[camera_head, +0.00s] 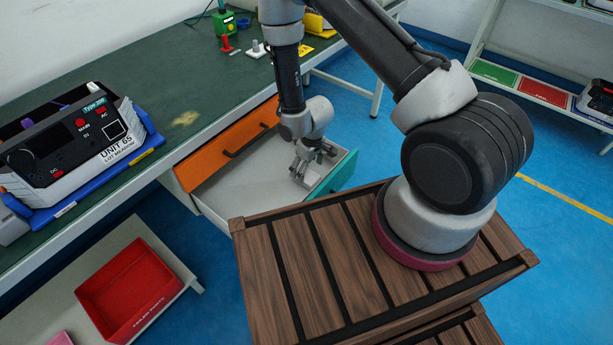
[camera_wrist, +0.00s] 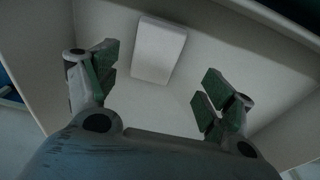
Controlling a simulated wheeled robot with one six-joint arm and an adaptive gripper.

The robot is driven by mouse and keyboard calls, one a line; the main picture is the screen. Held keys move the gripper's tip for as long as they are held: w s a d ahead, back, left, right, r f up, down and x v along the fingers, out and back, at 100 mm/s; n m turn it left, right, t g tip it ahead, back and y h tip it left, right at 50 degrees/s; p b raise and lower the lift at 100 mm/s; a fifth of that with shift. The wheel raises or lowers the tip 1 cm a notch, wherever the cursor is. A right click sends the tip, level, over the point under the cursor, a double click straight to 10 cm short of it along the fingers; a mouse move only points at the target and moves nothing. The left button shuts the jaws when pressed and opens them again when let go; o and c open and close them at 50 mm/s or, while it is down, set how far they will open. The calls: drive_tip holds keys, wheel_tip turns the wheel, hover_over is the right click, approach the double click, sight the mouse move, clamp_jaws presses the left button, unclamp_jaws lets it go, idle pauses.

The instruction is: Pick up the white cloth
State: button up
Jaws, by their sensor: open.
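A white folded cloth (camera_wrist: 158,50) lies on the pale floor of an open drawer (camera_head: 222,190); it looks like a flat, block-shaped piece in the wrist view. My gripper (camera_wrist: 158,82) is open above the drawer floor. Its two green-padded fingers are spread wide, and the cloth appears beyond the fingertips, between them and nearer the left one. Nothing is between the pads. In the head view my gripper (camera_head: 312,170) reaches down into the drawer, and the cloth there is hard to make out beside the fingers.
The drawer has an orange panel with a black handle (camera_head: 250,140) and a teal end (camera_head: 335,172). A slatted wooden crate (camera_head: 325,265) stands close in front. A green-topped bench (camera_head: 165,75) holds a power unit (camera_head: 75,140). A red bin (camera_head: 125,290) sits lower left.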

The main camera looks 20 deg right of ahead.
sight(307, 175)
drive_tip(key=f, duration=0.3)
drive_tip(key=w+f, duration=0.1)
drive_tip(key=f, duration=0.1)
drive_tip(key=shift+d+f, duration=0.15)
drive_tip(key=shift+f, duration=0.05)
drive_tip(key=c, duration=1)
